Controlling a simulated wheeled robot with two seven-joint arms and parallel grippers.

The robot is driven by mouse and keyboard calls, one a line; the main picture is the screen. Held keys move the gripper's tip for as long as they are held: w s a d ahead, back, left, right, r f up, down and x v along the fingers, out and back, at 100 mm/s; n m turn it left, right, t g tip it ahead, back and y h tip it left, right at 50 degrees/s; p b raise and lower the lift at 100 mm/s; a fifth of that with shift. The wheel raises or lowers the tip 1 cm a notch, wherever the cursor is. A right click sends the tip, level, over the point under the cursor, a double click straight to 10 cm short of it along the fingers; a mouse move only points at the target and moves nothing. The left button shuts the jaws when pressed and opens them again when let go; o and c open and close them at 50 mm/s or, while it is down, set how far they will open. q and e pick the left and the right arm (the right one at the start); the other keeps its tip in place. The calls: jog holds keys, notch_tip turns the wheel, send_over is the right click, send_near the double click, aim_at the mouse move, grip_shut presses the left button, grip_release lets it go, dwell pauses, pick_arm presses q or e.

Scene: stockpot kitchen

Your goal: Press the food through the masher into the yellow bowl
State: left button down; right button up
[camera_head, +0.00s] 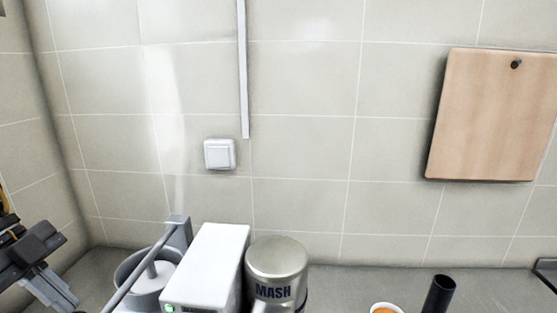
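The masher (135,259) is at the bottom left, a grey round cup with a plunger in it and a long grey lever slanting down from a post at the back. A white box (212,262) with a green light stands against its right side. A metal canister (276,258) marked MASH stands right of the box. My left gripper (60,298) is at the lower left edge, left of the masher and apart from it in the picture; its finger gap is unclear. The yellow bowl and my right gripper are not in view.
A small white dish with orange contents (384,309) and a black cylinder (439,294) are cut off at the bottom. A dark-edged object (547,270) is at the right edge. A wooden board (492,115) hangs on the tiled wall. The counter (345,280) is clear behind the dish.

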pick_arm(q)
jog(key=shift+f, duration=0.25)
jog(key=shift+f+b, duration=0.85)
jog(key=shift+f, duration=0.05)
jog(key=shift+r, duration=0.1)
jog(key=shift+s+f, duration=0.15)
jog(key=shift+f, duration=0.1)
dwell(2.2)
jog(key=shift+r, duration=0.1)
jog(key=shift+r+p, duration=0.75)
jog(key=shift+r, duration=0.15)
jog(key=shift+r+p, duration=1.65)
jog(key=shift+r, duration=0.65)
